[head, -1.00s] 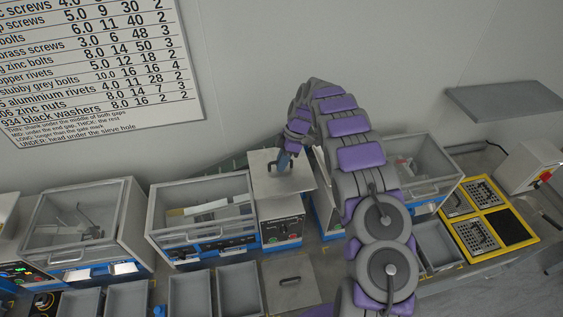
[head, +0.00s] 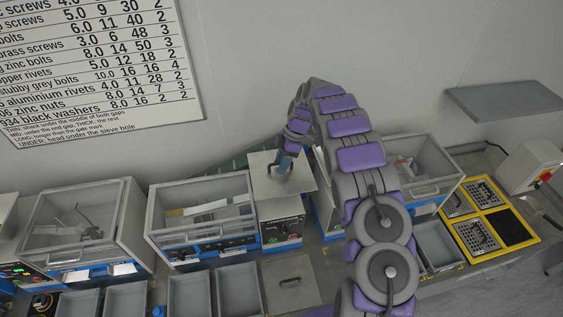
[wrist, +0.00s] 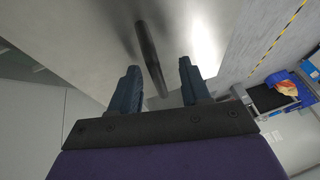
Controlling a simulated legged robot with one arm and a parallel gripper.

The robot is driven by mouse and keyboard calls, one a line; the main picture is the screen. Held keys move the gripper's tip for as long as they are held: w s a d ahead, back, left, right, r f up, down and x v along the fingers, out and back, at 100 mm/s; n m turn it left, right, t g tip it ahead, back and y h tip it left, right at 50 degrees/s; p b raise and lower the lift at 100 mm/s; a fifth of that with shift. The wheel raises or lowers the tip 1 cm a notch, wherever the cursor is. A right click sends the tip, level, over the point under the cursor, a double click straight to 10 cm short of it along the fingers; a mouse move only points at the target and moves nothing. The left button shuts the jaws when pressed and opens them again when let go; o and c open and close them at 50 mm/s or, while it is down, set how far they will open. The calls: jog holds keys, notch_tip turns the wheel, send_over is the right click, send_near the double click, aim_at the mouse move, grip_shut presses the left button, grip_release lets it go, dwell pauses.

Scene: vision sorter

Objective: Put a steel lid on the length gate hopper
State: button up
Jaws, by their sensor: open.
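A square steel lid (head: 299,184) lies flat on top of a blue-and-grey machine box (head: 283,222) in the head view; whether this box is the length gate hopper I cannot tell. My gripper (head: 286,165) is over this lid. In the wrist view the lid (wrist: 85,35) has a dark bar handle (wrist: 150,55), and my gripper (wrist: 157,85) is open with the handle between its two fingers, apart from both. A second steel lid (head: 305,270) with a dark handle lies flat at the front of the bench.
Clear-topped machines stand left (head: 88,225) and right of it, with another (head: 203,218) close beside it. Grey bins (head: 190,295) line the front. A yellow-framed tray (head: 490,222) is at the right. A wall chart (head: 90,70) hangs behind.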

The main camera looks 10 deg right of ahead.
jog(key=b+v, duration=0.1)
jog(key=v, duration=1.1)
